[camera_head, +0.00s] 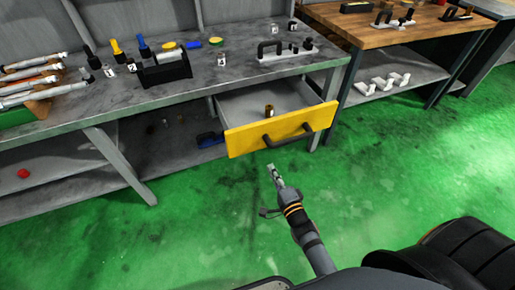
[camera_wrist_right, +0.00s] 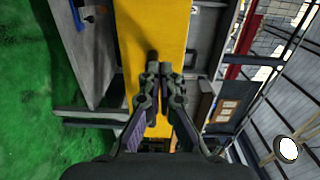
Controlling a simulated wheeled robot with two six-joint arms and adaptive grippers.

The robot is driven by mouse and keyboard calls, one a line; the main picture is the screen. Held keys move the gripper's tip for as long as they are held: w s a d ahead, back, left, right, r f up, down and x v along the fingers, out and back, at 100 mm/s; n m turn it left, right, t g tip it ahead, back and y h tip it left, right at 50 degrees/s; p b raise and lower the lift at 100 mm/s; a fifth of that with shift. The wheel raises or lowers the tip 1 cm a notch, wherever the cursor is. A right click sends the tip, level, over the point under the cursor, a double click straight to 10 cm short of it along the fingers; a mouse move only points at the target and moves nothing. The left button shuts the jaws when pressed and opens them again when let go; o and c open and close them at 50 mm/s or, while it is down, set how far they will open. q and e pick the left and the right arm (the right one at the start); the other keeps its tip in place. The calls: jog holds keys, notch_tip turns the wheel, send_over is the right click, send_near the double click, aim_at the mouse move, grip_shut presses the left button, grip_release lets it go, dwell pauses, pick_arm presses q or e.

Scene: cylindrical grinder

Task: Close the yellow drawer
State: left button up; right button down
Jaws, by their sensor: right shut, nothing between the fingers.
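The yellow drawer (camera_head: 250,137) stands pulled out from under the grey workbench, with its grey inside showing in the head view. A small dark and brass-coloured piece (camera_head: 269,111) is in the drawer behind the front panel. A dark bar handle (camera_head: 288,136) is on the yellow front. My right gripper (camera_head: 271,168) is shut and empty, in front of and below the drawer front, apart from it in the head view. In the right wrist view the gripper (camera_wrist_right: 160,70) points at the yellow front (camera_wrist_right: 155,25), and its fingertips overlap the dark handle; contact cannot be told. My left gripper is not seen.
The workbench top (camera_head: 215,80) holds a black holder (camera_head: 165,70), bottles and tools. A bench leg (camera_head: 122,165) stands left of the drawer. A wooden-topped table (camera_head: 400,35) is at the right. The green floor (camera_head: 200,215) before the drawer is clear.

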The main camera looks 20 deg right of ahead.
jog(key=b, duration=0.2)
send_near(254, 136)
jog(key=w, duration=0.4)
jog(key=shift+w+a+f, duration=0.1)
jog(key=shift+w+a, duration=0.05)
jog(key=shift+w, duration=0.85)
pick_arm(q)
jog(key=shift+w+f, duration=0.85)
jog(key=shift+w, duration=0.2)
pick_arm(e)
jog(key=shift+w, duration=0.45)
jog(key=shift+w, duration=0.1)
